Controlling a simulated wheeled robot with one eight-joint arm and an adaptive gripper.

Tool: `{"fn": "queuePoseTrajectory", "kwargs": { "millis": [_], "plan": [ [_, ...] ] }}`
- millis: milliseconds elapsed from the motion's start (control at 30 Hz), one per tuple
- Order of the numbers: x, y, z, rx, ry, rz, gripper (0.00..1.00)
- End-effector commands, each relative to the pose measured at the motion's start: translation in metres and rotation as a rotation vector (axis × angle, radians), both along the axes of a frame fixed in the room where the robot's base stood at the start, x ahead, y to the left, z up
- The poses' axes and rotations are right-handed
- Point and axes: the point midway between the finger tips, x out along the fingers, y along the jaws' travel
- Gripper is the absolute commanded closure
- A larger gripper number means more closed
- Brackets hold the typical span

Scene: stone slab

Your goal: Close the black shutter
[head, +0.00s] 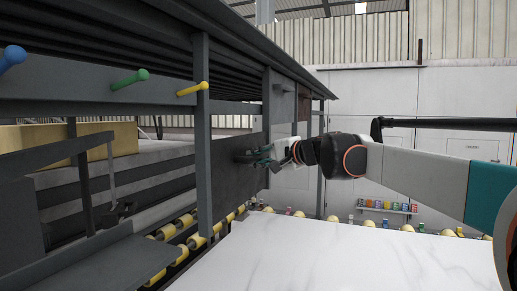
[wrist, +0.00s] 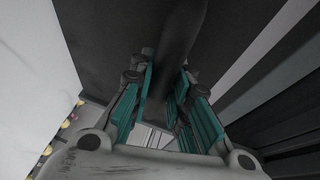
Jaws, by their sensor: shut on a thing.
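The black shutter (head: 232,178) is a dark flat panel hanging upright under the machine's frame, just right of a grey post in the head view. My gripper (head: 256,157) is at the panel's right part, with its teal fingers against the shutter. In the wrist view, the fingers of my gripper (wrist: 165,95) are on both sides of a dark handle-like bar (wrist: 183,30), shut on it. The dark shutter face (wrist: 105,35) fills much of the wrist view behind the bar. The exact contact points are partly hidden by the fingers.
A white marble slab (head: 330,258) lies at the bottom, with yellow rollers (head: 197,242) along its left side. A grey post (head: 203,150) stands left of the shutter. Blue, green and yellow pegs (head: 130,79) stick out of the upper beam. A small shelf (head: 385,208) is on the far wall.

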Motion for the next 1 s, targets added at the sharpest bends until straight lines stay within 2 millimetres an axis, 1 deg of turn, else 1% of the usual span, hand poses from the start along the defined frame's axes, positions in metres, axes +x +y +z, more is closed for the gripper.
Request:
{"fn": "queuePoseTrajectory", "kwargs": {
  "millis": [33, 133, 500, 533, 567, 1000],
  "plan": [
    [0.0000, -0.0001, -0.0051, 0.000, 0.000, 0.000, 1.00],
    [0.0000, -0.0001, -0.0089, 0.000, 0.000, 0.000, 1.00],
    [-0.0005, -0.0001, -0.0128, -0.005, 0.001, 0.002, 1.00],
    [-0.0006, -0.0001, -0.0130, -0.005, 0.001, 0.002, 0.76],
    [-0.0006, -0.0001, -0.0132, -0.005, 0.001, 0.002, 0.74],
    [0.0000, 0.0001, -0.0101, -0.001, 0.000, 0.001, 0.74]
  ]
}}
